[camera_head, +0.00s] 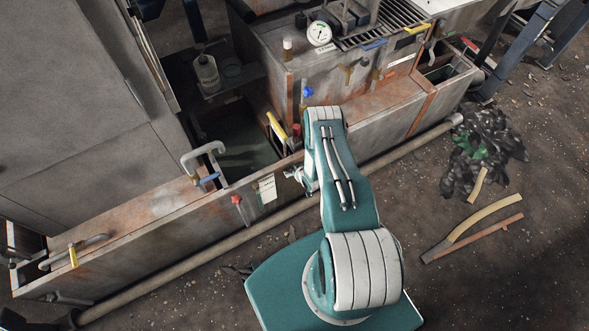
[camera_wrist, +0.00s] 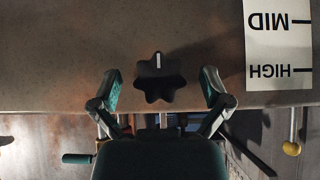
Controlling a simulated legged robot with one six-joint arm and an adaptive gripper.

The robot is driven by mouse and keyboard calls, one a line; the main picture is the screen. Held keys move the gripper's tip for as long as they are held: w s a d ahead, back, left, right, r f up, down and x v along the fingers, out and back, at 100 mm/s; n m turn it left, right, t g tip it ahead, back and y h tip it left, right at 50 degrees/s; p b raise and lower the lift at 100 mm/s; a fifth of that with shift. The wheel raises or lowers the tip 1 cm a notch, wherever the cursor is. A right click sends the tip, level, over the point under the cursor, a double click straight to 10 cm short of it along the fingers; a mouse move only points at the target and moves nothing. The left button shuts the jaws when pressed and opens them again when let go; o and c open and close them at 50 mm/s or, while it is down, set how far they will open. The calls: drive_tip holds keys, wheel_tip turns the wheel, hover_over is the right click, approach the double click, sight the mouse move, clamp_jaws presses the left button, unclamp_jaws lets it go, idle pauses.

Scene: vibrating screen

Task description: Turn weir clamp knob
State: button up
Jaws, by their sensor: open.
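The weir clamp knob (camera_wrist: 160,82) is a black, lobed knob with a white mark pointing up in the wrist view. It sits against the brown tank wall (camera_wrist: 75,50). My gripper (camera_wrist: 162,88) is open, with one finger on each side of the knob and a visible gap to both. I cannot tell how far the fingertips reach in depth. In the head view my gripper (camera_head: 297,175) is at the tank's front wall, partly hidden by my arm, and the knob cannot be made out there.
A white label (camera_wrist: 278,45) reading MID and HIGH, upside down, is right of the knob; it also shows in the head view (camera_head: 267,190). A red-handled fitting (camera_head: 237,200) is left of it. A long pipe (camera_head: 200,250) runs along the tank's base.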

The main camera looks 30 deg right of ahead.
drive_tip(key=c, duration=1.2)
drive_tip(key=shift+o, duration=0.2)
